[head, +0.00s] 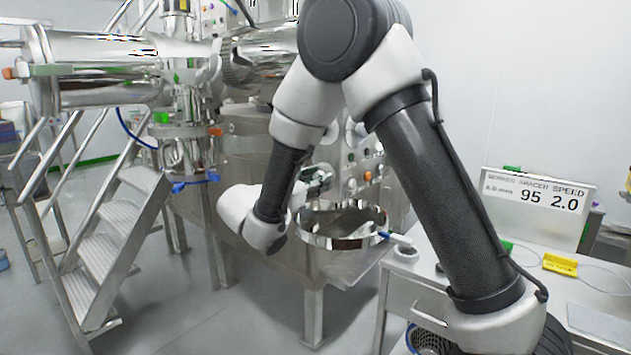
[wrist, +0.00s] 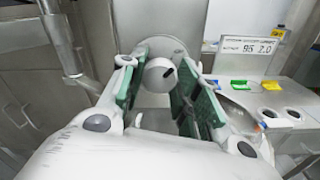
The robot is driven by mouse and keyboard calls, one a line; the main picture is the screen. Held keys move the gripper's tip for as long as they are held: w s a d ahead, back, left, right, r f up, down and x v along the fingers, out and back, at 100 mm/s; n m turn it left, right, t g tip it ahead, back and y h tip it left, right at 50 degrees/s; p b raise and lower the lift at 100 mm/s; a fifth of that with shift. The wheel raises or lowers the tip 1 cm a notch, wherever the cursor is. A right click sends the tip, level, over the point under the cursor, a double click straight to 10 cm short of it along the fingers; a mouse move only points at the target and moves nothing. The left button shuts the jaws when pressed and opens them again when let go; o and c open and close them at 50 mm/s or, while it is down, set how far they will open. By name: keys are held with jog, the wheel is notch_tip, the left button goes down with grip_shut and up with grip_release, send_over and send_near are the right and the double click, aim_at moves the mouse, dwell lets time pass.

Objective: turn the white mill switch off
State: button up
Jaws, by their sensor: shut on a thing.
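The white mill switch (wrist: 158,77) is a round white knob with a short black mark on its face, pointing to the upper right in the wrist view. It sits between the green-padded fingers of my gripper (wrist: 160,85), which is shut on it. In the head view my gripper (head: 318,181) is at the steel machine's control panel (head: 352,150). I cannot make out the held switch there, as the gripper and arm hide part of the panel.
A round steel bowl (head: 342,232) is just below my gripper. A white bench (head: 425,285) with a "95 2.0" sign (head: 538,203) and a yellow block (head: 560,264) stands at right. Metal steps (head: 115,240) stand at left, with open floor between.

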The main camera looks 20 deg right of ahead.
jog(key=n, duration=1.7)
jog(key=shift+n, duration=0.4)
dwell(0.4)
jog(key=o, duration=1.1)
jog(key=shift+c, duration=0.2)
jog(key=shift+a, duration=0.15)
jog(key=v, duration=1.1)
jog(key=shift+s+a, duration=0.25)
jog(key=shift+a, duration=0.05)
